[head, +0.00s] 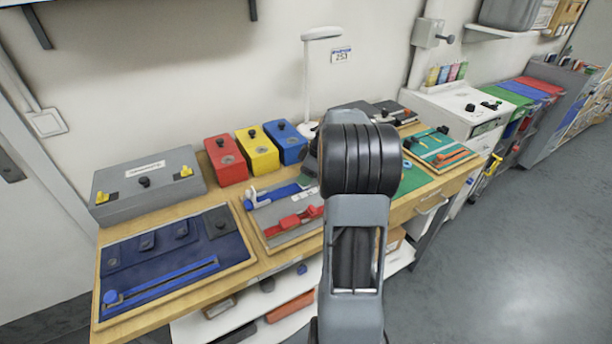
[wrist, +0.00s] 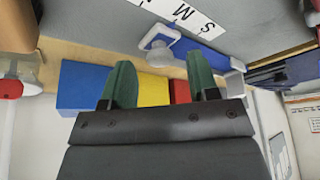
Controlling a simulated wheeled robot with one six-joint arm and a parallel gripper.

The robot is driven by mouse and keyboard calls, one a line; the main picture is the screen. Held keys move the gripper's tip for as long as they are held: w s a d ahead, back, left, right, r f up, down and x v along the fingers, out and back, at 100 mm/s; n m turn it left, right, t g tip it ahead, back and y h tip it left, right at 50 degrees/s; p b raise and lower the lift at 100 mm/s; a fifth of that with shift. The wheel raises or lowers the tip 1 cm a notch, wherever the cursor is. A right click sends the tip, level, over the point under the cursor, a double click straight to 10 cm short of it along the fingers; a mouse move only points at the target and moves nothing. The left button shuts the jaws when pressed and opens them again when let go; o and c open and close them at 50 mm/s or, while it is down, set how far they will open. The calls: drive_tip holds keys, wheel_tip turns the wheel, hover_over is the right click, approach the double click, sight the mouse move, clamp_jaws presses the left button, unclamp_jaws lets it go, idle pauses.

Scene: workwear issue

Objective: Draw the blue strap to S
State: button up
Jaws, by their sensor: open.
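A blue strap (head: 280,193) with a white end piece (head: 250,196) lies on a grey board (head: 267,218) in the middle of the bench. In the wrist view the blue strap (wrist: 208,55) shows beyond my fingertips, with the white end piece (wrist: 157,42) at its left end. A white label strip (wrist: 190,14) with the letters S and M lies beside it, partly cut off by the frame. My gripper (wrist: 163,78) is open, its two green fingers apart with nothing between them. In the head view my arm hides most of the gripper.
A red strap piece (head: 295,220) lies on the same grey board. Red (head: 225,160), yellow (head: 257,149) and blue (head: 286,143) boxes stand behind. A navy board (head: 175,250) with another blue bar is at left, a white lamp (head: 307,85) at the back.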

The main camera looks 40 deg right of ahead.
drive_tip(key=shift+w+a+f, duration=0.15)
drive_tip(key=shift+w+f, duration=0.05)
drive_tip(key=shift+f, duration=0.3)
drive_tip(key=shift+c, duration=0.2)
clamp_jaws()
